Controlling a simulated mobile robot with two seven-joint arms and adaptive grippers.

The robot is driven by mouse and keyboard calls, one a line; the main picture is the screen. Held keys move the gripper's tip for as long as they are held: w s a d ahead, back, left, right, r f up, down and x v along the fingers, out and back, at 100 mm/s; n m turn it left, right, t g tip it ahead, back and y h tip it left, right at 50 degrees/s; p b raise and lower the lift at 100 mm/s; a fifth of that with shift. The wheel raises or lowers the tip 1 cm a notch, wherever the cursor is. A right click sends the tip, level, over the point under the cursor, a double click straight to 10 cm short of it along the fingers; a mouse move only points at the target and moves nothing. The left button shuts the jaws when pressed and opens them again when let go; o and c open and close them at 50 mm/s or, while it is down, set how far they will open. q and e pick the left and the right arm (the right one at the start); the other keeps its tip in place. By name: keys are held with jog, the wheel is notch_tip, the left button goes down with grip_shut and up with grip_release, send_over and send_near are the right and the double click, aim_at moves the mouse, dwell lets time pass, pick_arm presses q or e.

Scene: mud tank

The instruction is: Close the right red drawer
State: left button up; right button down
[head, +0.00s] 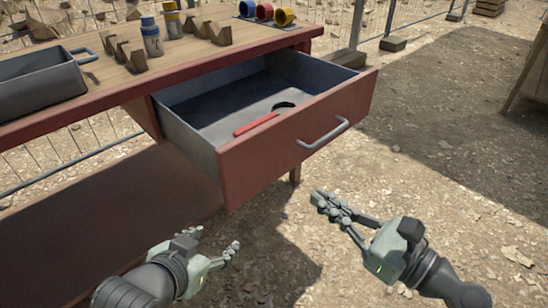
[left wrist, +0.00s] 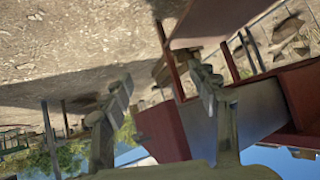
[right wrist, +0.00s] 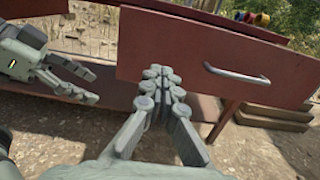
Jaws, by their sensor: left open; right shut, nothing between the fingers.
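The right red drawer (head: 262,154) is pulled far out of the red workbench in the head view. Its front carries a grey bar handle (head: 322,133), which also shows in the right wrist view (right wrist: 250,76). A red object (head: 256,125) and a dark round item (head: 284,106) lie inside the drawer. My right gripper (head: 322,199) is shut and empty, below and in front of the drawer front; in its wrist view the fingertips (right wrist: 161,74) appear over the lower edge of the front. My left gripper (head: 216,242) is open and empty, lower left of the drawer.
The workbench top (head: 110,85) holds a grey metal tray (head: 38,88), wooden blocks (head: 125,52), bottles (head: 151,38) and coloured cups (head: 284,17). A wire fence runs behind. Open dirt ground (head: 420,220) lies to the right of the drawer.

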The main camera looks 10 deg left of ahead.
aim_at(260, 158)
jog(key=p+x, duration=0.1)
jog(key=x, duration=1.1)
jog(key=shift+s, duration=0.1)
pick_arm(q)
jog(key=s+a+f+g+y, duration=0.1)
jog(key=s+a+f+g, duration=0.2)
jog(key=s+a, duration=0.1)
jog(key=shift+n+y, duration=0.3)
pick_arm(e)
jog(key=shift+w+a, duration=0.35)
jog(key=shift+a, duration=0.2)
pick_arm(q)
jog(key=shift+s+f, duration=0.1)
